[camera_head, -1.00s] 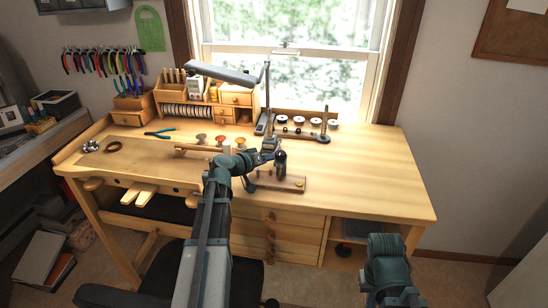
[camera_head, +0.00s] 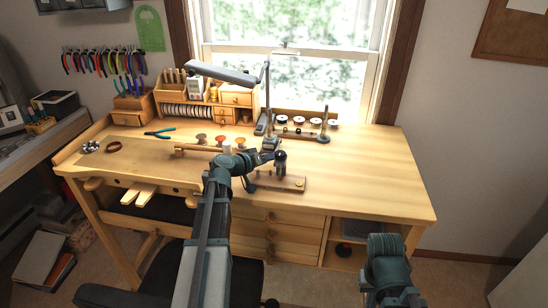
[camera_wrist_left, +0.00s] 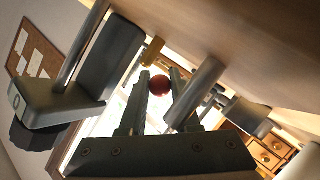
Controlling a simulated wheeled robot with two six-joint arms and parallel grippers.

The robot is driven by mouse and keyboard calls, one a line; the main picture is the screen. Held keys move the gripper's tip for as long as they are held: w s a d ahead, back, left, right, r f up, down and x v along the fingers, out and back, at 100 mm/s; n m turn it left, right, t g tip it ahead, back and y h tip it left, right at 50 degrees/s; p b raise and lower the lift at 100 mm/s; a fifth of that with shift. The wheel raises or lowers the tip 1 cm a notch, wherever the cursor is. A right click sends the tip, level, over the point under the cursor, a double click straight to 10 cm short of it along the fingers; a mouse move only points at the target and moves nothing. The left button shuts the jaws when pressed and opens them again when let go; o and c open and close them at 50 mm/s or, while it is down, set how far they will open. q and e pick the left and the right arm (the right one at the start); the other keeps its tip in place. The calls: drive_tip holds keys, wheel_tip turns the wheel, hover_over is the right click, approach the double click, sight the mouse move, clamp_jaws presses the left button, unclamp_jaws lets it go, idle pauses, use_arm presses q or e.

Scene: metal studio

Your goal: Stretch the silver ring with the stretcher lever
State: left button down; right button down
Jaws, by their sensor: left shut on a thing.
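A stretcher with a dark upright post (camera_head: 280,159) stands on a small wooden base (camera_head: 292,183) near the bench's front. My left gripper (camera_head: 262,156) is just left of the post, its fingertips partly hidden by my wrist. In the left wrist view, my two fingers (camera_wrist_left: 162,84) are on either side of a red ball knob (camera_wrist_left: 159,86), which appears to be the lever's end. They are shut on it. I cannot make out the silver ring at the stretcher. My right arm shows at the bottom right; its fingertips are out of view.
A lamp (camera_head: 222,74) stands behind the stretcher. Ring-like pieces, one silvery (camera_head: 91,147) and one brown (camera_head: 114,147), lie at the bench's left. Pliers (camera_head: 160,133) and several spools are behind. The bench top (camera_head: 375,175) is clear at right.

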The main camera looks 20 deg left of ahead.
sight(277, 148)
idle(0.3)
use_arm(q)
drive_tip(key=r+g+p, duration=0.1)
drive_tip(key=r+p, duration=0.1)
drive_tip(key=p, duration=0.2)
drive_tip(key=w+r+n+g+p, duration=0.1)
drive_tip(key=r+p, duration=0.1)
drive_tip(key=p, duration=0.2)
drive_tip(key=shift+w+a+r+g+p, duration=0.15)
drive_tip(key=shift+a+r+g+p, duration=0.1)
drive_tip(key=shift+g+p, duration=0.1)
drive_tip(key=w+r+g+p, duration=0.1)
drive_tip(key=p, duration=0.2)
drive_tip(key=w+r+n+g+p, duration=0.1)
drive_tip(key=p, duration=0.1)
drive_tip(key=w+r+g+p, duration=0.1)
drive_tip(key=g+p, duration=0.1)
drive_tip(key=p, duration=0.1)
drive_tip(key=shift+a+r+n+p, duration=0.3)
drive_tip(key=shift+a+r, duration=0.05)
drive_tip(key=shift+w+r+g+p, duration=0.2)
drive_tip(key=shift+w+g+p, duration=0.15)
drive_tip(key=shift+p, duration=0.2)
drive_tip(key=shift+w+a+r, duration=0.15)
drive_tip(key=shift+w+r, duration=0.1)
drive_tip(key=shift+w, duration=0.05)
drive_tip(key=c, duration=0.6)
unclamp_jaws()
